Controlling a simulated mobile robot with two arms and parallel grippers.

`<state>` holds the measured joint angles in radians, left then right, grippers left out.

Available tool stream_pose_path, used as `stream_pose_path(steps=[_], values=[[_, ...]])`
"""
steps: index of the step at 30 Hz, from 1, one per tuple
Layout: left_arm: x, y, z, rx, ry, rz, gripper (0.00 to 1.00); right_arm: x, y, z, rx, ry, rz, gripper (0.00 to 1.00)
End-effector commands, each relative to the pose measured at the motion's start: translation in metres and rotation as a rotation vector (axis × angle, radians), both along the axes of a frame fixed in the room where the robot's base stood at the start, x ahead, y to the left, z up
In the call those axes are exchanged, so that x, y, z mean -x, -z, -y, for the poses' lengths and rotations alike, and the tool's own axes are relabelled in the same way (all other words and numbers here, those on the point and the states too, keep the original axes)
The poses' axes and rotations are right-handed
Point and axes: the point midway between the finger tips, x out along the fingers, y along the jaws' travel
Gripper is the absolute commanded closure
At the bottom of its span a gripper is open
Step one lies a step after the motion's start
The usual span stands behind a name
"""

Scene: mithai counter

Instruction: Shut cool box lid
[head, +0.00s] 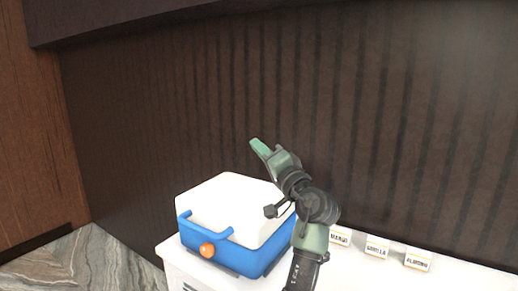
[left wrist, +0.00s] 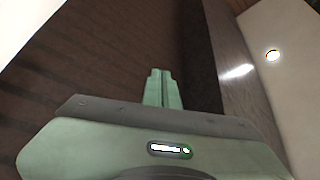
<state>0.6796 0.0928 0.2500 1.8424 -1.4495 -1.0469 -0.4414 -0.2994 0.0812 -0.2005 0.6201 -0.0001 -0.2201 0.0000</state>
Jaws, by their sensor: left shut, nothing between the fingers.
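The cool box (head: 247,259) stands on a white counter, with a blue body, a blue handle and an orange latch (head: 207,250) at the front. Its white lid (head: 228,203) lies down over the body and looks shut; the right side is partly hidden by my arm. My left gripper (head: 260,147) is above and behind the lid's back right part, apart from it. Its green fingers are together and empty, and they also show in the left wrist view (left wrist: 162,88). The cool box is not in the left wrist view. My right gripper is not in view.
Several small white labelled blocks, among them one at the right (head: 418,259), stand on the white counter (head: 455,276) right of my arm. A dark ribbed wall (head: 400,130) rises behind. Marble floor (head: 85,265) shows at the left. The air above the lid's left part is clear.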

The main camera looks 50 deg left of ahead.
Motion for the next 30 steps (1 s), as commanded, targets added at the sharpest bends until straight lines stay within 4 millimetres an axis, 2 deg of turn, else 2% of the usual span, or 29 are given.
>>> stream_pose_path(steps=[7, 11, 17, 30], values=[[0.000, -0.001, 0.000, 0.000, 0.000, 0.000, 1.00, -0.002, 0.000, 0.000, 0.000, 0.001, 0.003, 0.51], [0.000, -0.011, 0.000, 0.000, 0.001, 0.004, 1.00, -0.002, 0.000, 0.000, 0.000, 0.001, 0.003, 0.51], [0.000, -0.050, 0.000, 0.000, 0.000, 0.007, 1.00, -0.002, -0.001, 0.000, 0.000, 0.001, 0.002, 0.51], [0.000, -0.158, 0.000, 0.001, 0.001, 0.005, 1.00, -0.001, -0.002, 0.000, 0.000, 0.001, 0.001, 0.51]])
